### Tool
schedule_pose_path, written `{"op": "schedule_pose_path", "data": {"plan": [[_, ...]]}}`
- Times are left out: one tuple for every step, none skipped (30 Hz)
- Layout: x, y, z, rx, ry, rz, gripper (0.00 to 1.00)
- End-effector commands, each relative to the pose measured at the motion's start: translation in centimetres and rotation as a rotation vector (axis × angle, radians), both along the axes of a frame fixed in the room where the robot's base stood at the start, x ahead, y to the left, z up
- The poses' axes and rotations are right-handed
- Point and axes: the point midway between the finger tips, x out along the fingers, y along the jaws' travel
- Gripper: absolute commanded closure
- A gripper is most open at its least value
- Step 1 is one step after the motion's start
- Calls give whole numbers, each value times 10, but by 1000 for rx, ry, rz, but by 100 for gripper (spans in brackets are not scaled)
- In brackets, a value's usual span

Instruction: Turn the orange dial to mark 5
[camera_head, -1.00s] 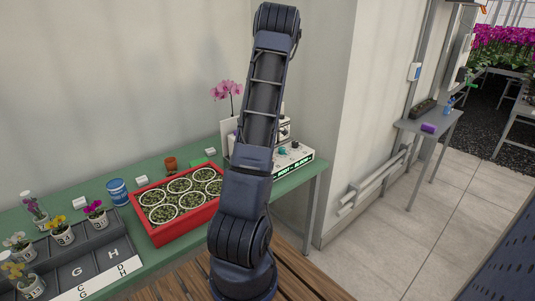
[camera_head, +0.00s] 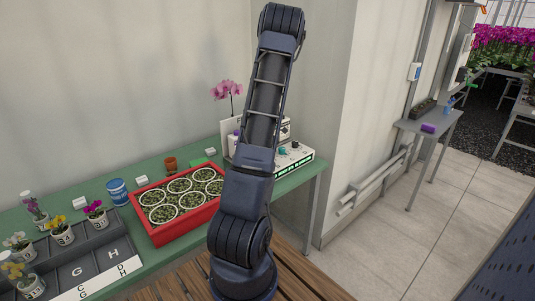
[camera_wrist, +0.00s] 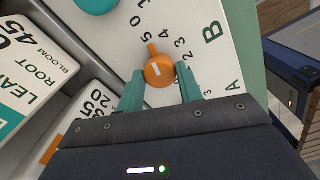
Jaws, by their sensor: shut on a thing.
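The orange dial (camera_wrist: 159,72) sits on a white panel (camera_wrist: 205,15) in the wrist view. Its small nub points toward the top of the picture, slightly left, beside the printed 5 and 4; the exact mark is hard to tell. My gripper (camera_wrist: 160,82) is shut on the dial, with one teal finger at its left and one at its right. In the head view the white control box (camera_head: 297,160) stands at the right end of the green bench, partly behind my arm. The orange dial cannot be made out there.
A teal knob (camera_wrist: 97,3) is near the dial. Left of the box, a red tray (camera_head: 164,236) of round pots and a grey sorting tray (camera_head: 95,262) with potted orchids stand on the green bench (camera_head: 150,270). A pink orchid (camera_head: 226,89) rises behind my arm.

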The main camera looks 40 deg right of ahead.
Motion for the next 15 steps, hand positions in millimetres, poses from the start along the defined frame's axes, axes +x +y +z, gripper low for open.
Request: {"op": "schedule_pose_path", "data": {"plan": [[0, -1, 0, -2, -2, 0, 87], [0, -1, 0, -2, -2, 0, 58], [0, -1, 0, -1, -1, 0, 50], [0, -1, 0, -1, -1, -1, 45], [0, -1, 0, -1, -1, -1, 42], [0, -1, 0, -1, -1, -1, 42], [0, 0, 0, -1, -1, -1, 42], [0, 0, 0, -1, -1, -1, 42], [0, 0, 0, -1, -1, -1, 42], [0, 0, 0, -1, -1, -1, 42], [0, 0, 0, 0, -1, -1, 42], [0, 0, 0, 0, -1, -1, 42], [0, 0, 1, -1, -1, -1, 42], [0, 0, 2, -1, -1, -1, 42], [0, 0, 3, -1, -1, -1, 42]]}}
